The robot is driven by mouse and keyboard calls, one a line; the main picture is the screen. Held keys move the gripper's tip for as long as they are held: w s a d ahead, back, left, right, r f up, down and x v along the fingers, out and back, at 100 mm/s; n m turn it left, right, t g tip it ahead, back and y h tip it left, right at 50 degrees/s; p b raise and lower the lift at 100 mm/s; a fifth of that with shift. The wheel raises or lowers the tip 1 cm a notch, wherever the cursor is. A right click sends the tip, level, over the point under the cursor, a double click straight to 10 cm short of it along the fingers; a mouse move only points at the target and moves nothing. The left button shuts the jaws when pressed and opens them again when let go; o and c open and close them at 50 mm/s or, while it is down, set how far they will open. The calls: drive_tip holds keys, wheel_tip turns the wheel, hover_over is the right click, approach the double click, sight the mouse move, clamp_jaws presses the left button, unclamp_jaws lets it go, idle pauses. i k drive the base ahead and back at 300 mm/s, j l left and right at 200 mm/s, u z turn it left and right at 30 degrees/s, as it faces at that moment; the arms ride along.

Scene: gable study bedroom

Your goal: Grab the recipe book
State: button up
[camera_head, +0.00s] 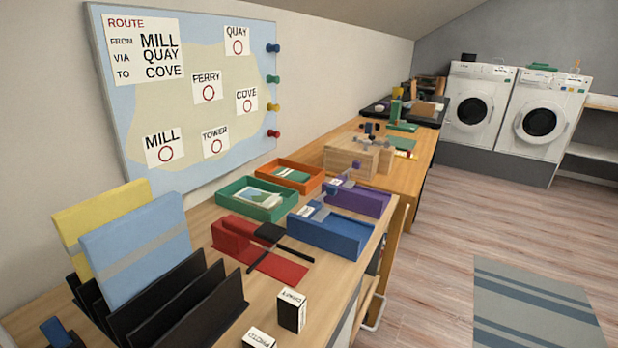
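I cannot make out any item marked as a recipe book. A light blue folder or book (137,247) with a grey band stands upright in a black slotted rack (180,308) at the lower left. A yellow one (75,232) stands behind it. Neither shows a readable title. Small flat items lie on the far part of the counter, too small to identify. My gripper is not visible in the view.
A green tray (257,207), an orange tray (290,181), blue (333,231) and purple (362,201) holders and a red stand (235,240) crowd the desk. Small labelled boxes (292,310) sit near its front edge. Floor (420,265) right of the desk is clear, with a striped rug (530,305).

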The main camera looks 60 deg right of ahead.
sight(295, 175)
drive_tip(key=z, duration=1.45)
drive_tip(key=i+l+u, duration=0.2)
drive_tip(key=i+l, duration=0.2)
drive_tip(key=l, duration=0.2)
drive_tip(key=i+l+u, duration=0.1)
drive_tip(key=l, duration=0.2)
drive_tip(key=i+l+u, duration=0.1)
drive_tip(key=i+l, duration=0.15)
drive_tip(key=i+l+u, duration=0.1)
drive_tip(key=l, duration=0.35)
drive_tip(key=i+l+u, duration=0.15)
drive_tip(key=l, duration=0.2)
drive_tip(key=i+l+u, duration=0.1)
drive_tip(key=l, duration=0.3)
drive_tip(key=i+l+u, duration=0.1)
drive_tip(key=l, duration=0.3)
drive_tip(key=i, duration=0.1)
